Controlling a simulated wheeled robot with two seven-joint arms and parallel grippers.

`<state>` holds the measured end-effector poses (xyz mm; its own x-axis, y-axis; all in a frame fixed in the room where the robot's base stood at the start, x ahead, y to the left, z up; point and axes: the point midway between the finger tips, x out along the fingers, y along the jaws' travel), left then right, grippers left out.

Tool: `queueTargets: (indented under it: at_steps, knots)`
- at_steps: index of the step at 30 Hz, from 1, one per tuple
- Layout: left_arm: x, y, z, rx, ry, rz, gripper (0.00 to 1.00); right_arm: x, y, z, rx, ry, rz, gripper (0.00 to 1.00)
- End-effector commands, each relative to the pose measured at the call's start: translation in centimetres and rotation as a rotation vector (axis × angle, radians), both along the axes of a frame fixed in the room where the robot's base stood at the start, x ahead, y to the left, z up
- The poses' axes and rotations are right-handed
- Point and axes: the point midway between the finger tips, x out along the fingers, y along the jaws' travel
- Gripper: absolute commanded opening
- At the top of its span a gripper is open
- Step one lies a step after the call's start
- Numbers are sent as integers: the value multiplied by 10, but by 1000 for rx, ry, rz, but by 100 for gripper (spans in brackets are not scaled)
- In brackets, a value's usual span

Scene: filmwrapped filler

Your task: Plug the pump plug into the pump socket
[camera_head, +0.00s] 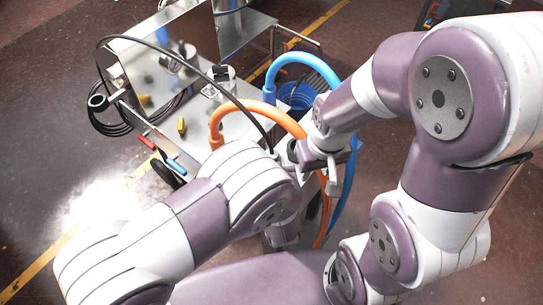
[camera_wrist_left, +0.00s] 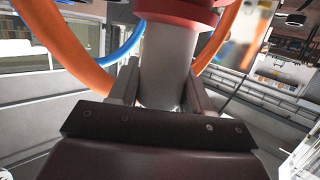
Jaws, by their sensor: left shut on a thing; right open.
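My left gripper (camera_head: 284,156) is mostly hidden behind its own wrist in the head view. In the left wrist view its fingers (camera_wrist_left: 160,92) are shut on a grey cylinder with a red collar (camera_wrist_left: 166,62), which I take to be the pump plug. A black cable (camera_head: 247,111) arcs over the cart and ends at this gripper. My right gripper (camera_head: 340,170) is open, close to the right of the left one, beside the hoses. I cannot pick out the pump socket for sure; a small metal fitting (camera_head: 222,76) stands on the cart top.
A metal cart (camera_head: 150,75) stands at the back left. An orange hose (camera_head: 250,104) and a blue hose (camera_head: 300,59) arch close to both grippers. A blue bucket (camera_head: 297,96) stands behind them. Yellow, red and blue handles (camera_head: 181,126) are at the cart's front.

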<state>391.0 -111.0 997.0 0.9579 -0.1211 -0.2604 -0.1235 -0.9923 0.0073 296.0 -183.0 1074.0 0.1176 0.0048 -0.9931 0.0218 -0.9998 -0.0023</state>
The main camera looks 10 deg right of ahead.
Motion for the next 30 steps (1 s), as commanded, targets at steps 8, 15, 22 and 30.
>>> queueTargets:
  at_steps: [8, 15, 22, 30]
  knots:
    - [0, 0, -1, -1, -1, 0, 7, 0, 0, -1, 0, 0, 0, 43]
    - [0, 0, -5, 0, -1, 0, 7, 0, 0, -4, 0, 0, 0, 43]
    - [0, 0, -6, 0, 1, 0, 7, 0, 0, -4, 0, 0, 0, 43]
    - [0, 0, -6, 0, 1, 0, 78, 0, 0, -5, 0, 0, 0, 43]
